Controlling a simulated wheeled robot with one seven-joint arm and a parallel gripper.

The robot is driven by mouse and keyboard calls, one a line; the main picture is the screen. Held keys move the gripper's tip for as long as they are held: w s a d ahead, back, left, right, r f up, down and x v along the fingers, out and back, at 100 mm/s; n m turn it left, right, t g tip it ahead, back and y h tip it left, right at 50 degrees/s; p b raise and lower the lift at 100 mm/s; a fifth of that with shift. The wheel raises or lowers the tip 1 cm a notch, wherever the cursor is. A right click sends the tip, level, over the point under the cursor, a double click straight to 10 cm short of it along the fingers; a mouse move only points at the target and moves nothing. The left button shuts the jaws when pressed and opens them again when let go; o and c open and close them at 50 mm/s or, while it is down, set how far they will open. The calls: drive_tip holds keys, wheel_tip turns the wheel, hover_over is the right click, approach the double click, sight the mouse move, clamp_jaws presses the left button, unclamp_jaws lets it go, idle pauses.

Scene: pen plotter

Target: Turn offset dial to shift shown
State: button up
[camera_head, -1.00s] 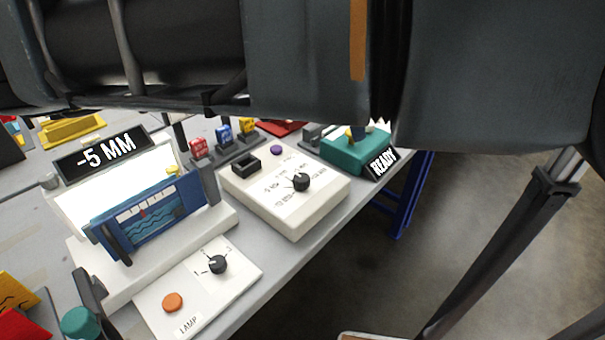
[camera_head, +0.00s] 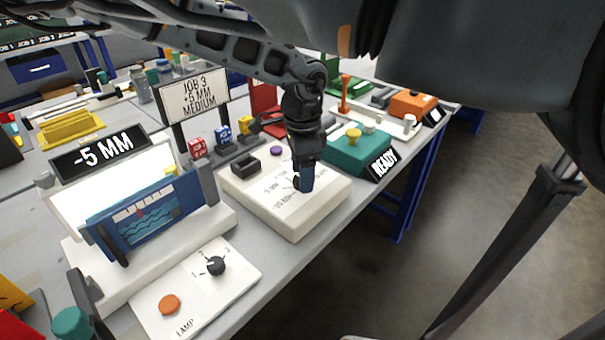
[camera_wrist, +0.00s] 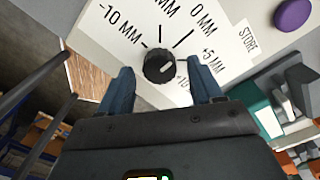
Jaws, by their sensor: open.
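The offset dial (camera_wrist: 158,66) is a round black knob on a white sloped box (camera_head: 318,208). In the wrist view its scale shows -10 MM, 0 MM and +5 MM, with other labels cut off or partly hidden. A pale mark on the knob seems to point toward the +5 MM side. My gripper (camera_wrist: 163,84) is open, its two blue-grey fingertips on either side of the knob's near side, not closed on it. In the head view my gripper (camera_head: 305,180) covers most of the dial. The job sign (camera_head: 194,97) reads JOB 3, -5 MM, MEDIUM.
A display (camera_head: 98,153) reads -5 MM above the plotter. A lamp panel (camera_head: 190,300) with a knob and orange button lies in front. A purple button (camera_wrist: 293,15) sits near STORE. A teal box (camera_head: 352,152) marked READY stands right of the dial box.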

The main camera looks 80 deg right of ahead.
drive_tip(key=shift+f, duration=0.35)
drive_tip(key=shift+c, duration=0.4)
drive_tip(key=c, duration=1)
drive_tip(key=n+p, duration=0.2)
drive_tip(key=n, duration=0.1)
drive_tip(key=shift+s+r+n+p, duration=0.1)
drive_tip(key=shift+r+n+p, duration=0.05)
drive_tip(key=shift+n+p, duration=1.75)
drive_tip(key=shift+n, duration=1)
drive_tip(key=shift+d, duration=0.1)
